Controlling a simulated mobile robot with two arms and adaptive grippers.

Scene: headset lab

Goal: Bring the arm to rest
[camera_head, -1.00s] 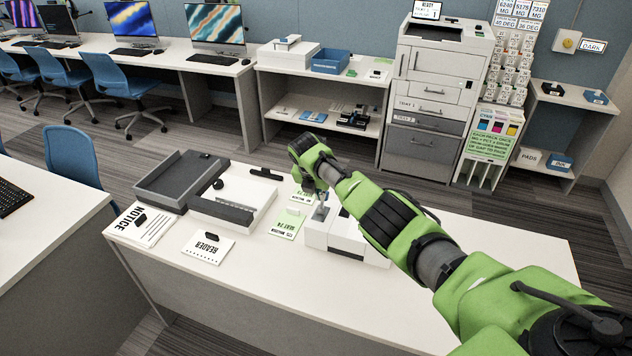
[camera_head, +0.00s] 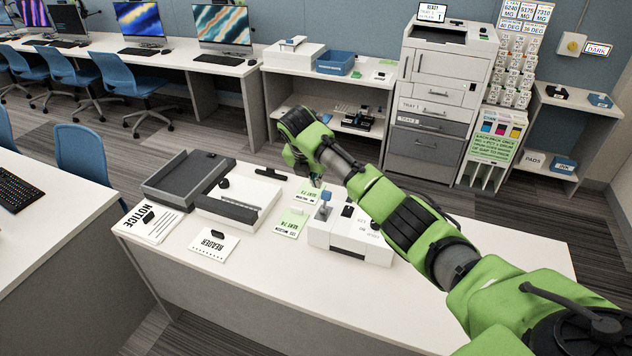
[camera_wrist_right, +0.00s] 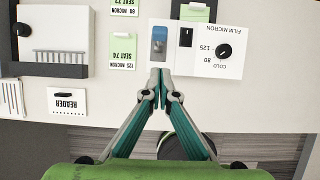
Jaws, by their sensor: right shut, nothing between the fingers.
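My right arm (camera_head: 400,215) comes in from the right and reaches over the white table (camera_head: 250,265). My right gripper (camera_head: 315,181) is above the table, near the back of a white device with a blue-topped lever (camera_head: 324,205). In the right wrist view the fingers of the gripper (camera_wrist_right: 159,72) meet at their tips, shut and empty. They show close to the blue switch piece (camera_wrist_right: 159,46) of the device, with a dial (camera_wrist_right: 223,51) to its right. My left gripper is not in view.
Left of the device lie green cards (camera_head: 291,223), a READER card (camera_head: 214,243), a NOTICE sheet (camera_head: 150,222) and a white tray unit (camera_head: 240,200) beside a grey tray (camera_head: 183,178). A shelf (camera_head: 325,85) and a printer (camera_head: 437,95) stand behind. The table's front is clear.

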